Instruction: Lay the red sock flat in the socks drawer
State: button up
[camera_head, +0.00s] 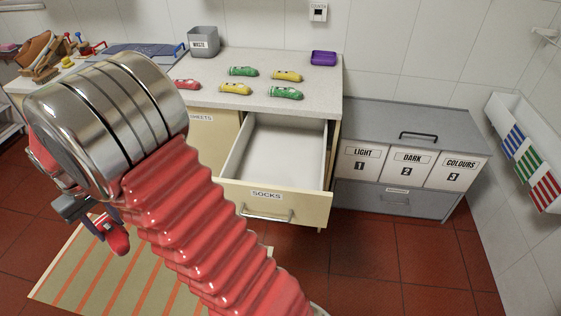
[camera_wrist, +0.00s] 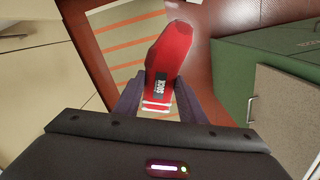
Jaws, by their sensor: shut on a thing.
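My gripper (camera_head: 86,212) is shut on a red sock (camera_head: 117,241), left of the drawer and above the floor mat. In the wrist view the red sock (camera_wrist: 172,52) points away from my gripper (camera_wrist: 160,100), its white-striped cuff between the fingers and a dark label on it. The socks drawer (camera_head: 267,196), labelled SOCKS, stands pulled open, and its visible inside is empty. My arm hides part of the drawer's left side. Another red sock-like item (camera_head: 187,85) lies on the counter, partly hidden by my arm.
A grey waste bin (camera_head: 204,42) stands at the back. A grey laundry unit (camera_head: 405,165) is right of the drawer. A striped mat (camera_head: 70,280) covers the floor.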

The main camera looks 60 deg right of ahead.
aim_at(258, 181)
jog(key=z, duration=0.6)
jog(key=i, duration=1)
